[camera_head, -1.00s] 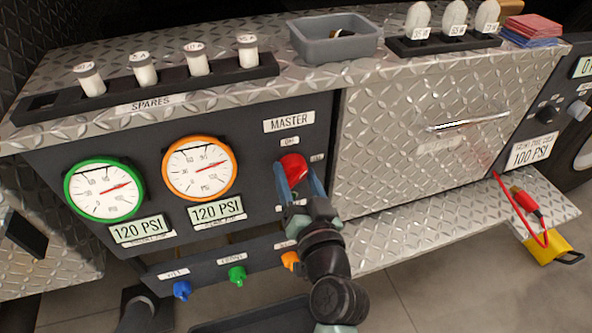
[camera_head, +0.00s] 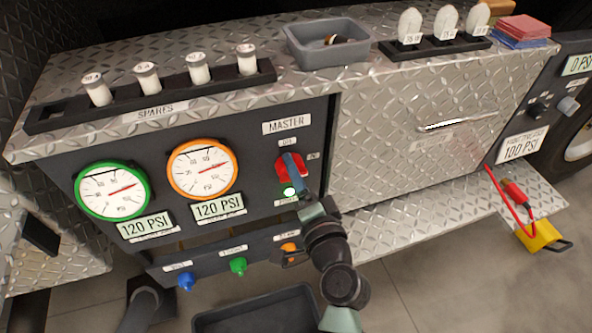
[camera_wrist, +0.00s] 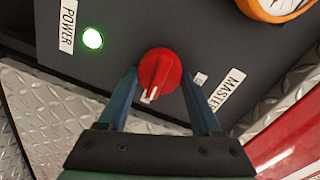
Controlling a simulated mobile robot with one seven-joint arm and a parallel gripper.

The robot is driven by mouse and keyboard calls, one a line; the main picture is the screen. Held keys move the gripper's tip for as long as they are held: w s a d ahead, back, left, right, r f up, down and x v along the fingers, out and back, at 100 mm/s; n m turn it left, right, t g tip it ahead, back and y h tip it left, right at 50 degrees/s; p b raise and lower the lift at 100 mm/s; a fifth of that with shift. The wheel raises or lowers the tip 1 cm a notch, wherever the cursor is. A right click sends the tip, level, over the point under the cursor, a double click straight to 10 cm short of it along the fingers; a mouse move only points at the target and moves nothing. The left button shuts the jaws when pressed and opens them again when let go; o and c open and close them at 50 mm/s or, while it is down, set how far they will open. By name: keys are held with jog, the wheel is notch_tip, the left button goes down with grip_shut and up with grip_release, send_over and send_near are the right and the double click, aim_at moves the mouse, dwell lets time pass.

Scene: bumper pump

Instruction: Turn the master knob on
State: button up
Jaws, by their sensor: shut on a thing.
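The master knob (camera_head: 281,170) is a red round knob on the dark panel below the MASTER label (camera_head: 286,124). In the wrist view the knob (camera_wrist: 160,66) sits between the two blue fingers of my gripper (camera_wrist: 160,82), which is shut on its sides. The knob's white pointer mark faces my palm, toward the panel's right-hand side. In the head view my gripper (camera_head: 291,165) covers part of the knob. A green light (camera_head: 289,191) is lit below the knob; it also shows in the wrist view (camera_wrist: 92,38) beside the POWER label (camera_wrist: 68,26).
Green (camera_head: 113,192) and orange (camera_head: 203,169) gauges are left of the knob, with 120 PSI displays below. Blue (camera_head: 186,282), green (camera_head: 238,266) and orange (camera_head: 290,251) valves sit lower. A metal drawer (camera_head: 400,160) is to the right. A grey bin (camera_head: 328,56) stands on top.

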jog(key=shift+f+m, duration=0.1)
jog(key=shift+m, duration=0.3)
jog(key=o, duration=1.4)
jog(key=p+v, duration=0.1)
jog(key=v, duration=1.2)
